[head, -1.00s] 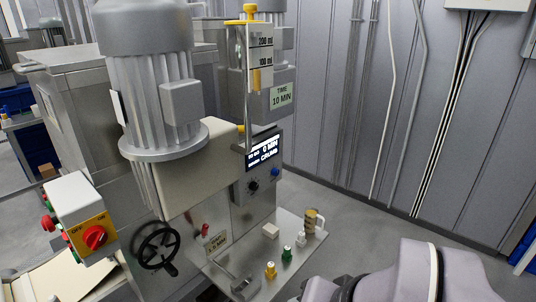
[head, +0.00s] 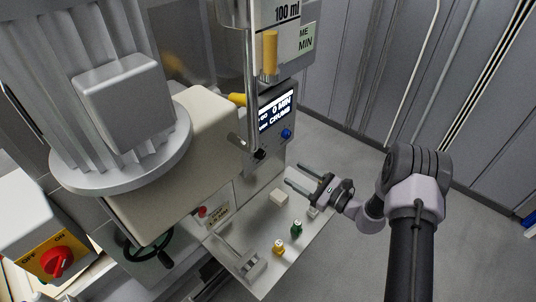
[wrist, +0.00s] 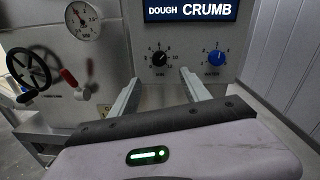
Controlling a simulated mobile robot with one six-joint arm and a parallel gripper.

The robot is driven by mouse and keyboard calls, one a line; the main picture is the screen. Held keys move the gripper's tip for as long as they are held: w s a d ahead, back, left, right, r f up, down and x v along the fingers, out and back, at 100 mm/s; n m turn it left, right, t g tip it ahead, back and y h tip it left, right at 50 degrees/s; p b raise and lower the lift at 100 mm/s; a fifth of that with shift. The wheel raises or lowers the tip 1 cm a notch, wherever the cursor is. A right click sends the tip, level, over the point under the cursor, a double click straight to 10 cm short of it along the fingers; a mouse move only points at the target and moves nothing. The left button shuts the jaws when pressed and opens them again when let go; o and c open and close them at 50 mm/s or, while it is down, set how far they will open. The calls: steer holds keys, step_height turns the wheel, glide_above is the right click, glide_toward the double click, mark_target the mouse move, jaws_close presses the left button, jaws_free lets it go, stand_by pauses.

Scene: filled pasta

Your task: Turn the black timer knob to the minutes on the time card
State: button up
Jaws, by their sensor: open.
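The black timer knob (wrist: 159,57) has a white pointer and a numbered dial on the machine's grey front panel. It also shows in the head view (head: 260,154), just below the display (head: 276,109), which reads 0 MIN and CRUMB. The time card (head: 306,40) is partly hidden behind the measuring column; only "ME" and "MIN" show. My gripper (head: 294,174) is open and empty, in front of the panel and apart from it. In the wrist view its two fingers (wrist: 159,77) point at the panel, with the black knob between and slightly above their tips.
A blue knob (wrist: 216,58) sits right of the black one. A red-handled lever (wrist: 76,84), a black handwheel (wrist: 28,68) and a gauge (wrist: 83,21) are at left. Below my gripper, a shelf (head: 318,240) bears a pale block (head: 279,197) and green and yellow pieces.

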mark_target(263, 155)
steer(key=b+x, duration=0.2)
steer(key=x, duration=1.1)
steer(key=shift+a+f, duration=0.1)
steer(key=shift+a, duration=0.1)
jaws_close()
